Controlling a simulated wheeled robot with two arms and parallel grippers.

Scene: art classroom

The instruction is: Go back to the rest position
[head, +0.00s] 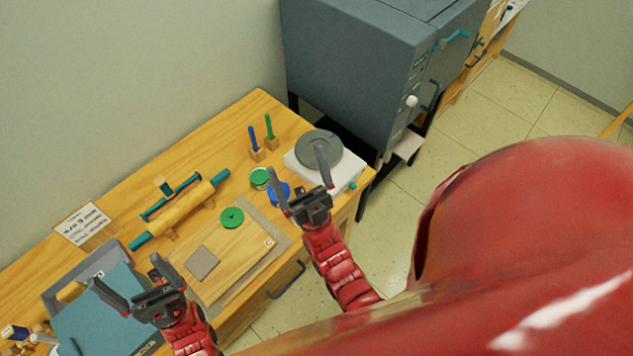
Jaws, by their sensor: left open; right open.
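My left gripper (128,283) is at the lower left, open and empty, its fingers over the blue-topped case at the table's near left. My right gripper (299,178) is open and empty near the table's right end. In the picture its fingers overlap the blue round lid and the edge of the grey wheel. Both red forearms rise from the bottom of the picture. Whether either gripper touches anything below it cannot be told.
The wooden table (112,204) holds a rolling pin (180,211), a green disc (231,217), a board (234,266), a green jar (260,177), a blue lid (279,194), a grey wheel (312,149) and a blue case (100,318). A grey kiln (350,70) stands behind right. Tiled floor is clear at right.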

